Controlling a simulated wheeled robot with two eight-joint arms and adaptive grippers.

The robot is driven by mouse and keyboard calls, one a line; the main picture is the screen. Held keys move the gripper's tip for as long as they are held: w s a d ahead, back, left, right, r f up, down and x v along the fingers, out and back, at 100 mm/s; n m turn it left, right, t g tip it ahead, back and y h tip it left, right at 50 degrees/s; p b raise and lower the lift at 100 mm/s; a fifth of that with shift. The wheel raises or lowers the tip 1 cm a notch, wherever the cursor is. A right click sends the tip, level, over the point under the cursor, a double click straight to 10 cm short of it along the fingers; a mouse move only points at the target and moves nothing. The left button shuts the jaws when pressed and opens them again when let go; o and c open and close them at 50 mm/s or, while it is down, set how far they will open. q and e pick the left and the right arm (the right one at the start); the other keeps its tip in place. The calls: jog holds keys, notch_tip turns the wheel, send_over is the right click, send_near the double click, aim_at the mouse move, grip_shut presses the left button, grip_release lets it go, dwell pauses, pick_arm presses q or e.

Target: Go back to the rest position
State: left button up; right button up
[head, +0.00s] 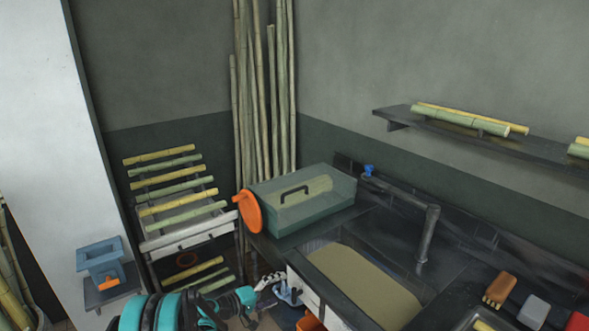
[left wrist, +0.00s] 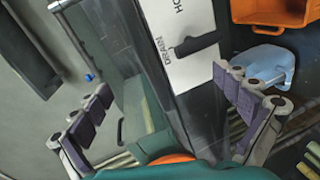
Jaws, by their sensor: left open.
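My left gripper (head: 275,292) is at the bottom centre of the head view, at the end of my teal arm, low in front of the counter's left end. In the left wrist view my left gripper (left wrist: 163,88) has its two purple-padded fingers spread wide apart with nothing between them. Behind the fingers are a white panel (left wrist: 187,65) with lettering and a dark handle, and a light-blue item (left wrist: 270,62) beyond the right finger, apparently not held. My right gripper does not show in either view.
A green box with a clear lid (head: 300,212) and an orange disc (head: 249,212) stand at the counter's left end. A rack of canes (head: 185,225) stands left. An orange bin (left wrist: 285,12) is low nearby.

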pick_arm(q)
jog(key=s+a+r+m+g+y, duration=0.25)
jog(key=s+r+y, duration=0.35)
jog(key=s+r, duration=0.85)
jog(key=s+a+m+y, duration=0.1)
jog(key=s+a+y, duration=0.2)
jog(key=s, duration=0.7)
jog(key=s+a+m+y, duration=0.2)
jog(key=s+a, duration=0.4)
jog(key=s, duration=0.5)
jog(key=shift+a+f+y, duration=0.15)
jog(key=shift+a+y, duration=0.15)
jog(key=shift+y, duration=0.3)
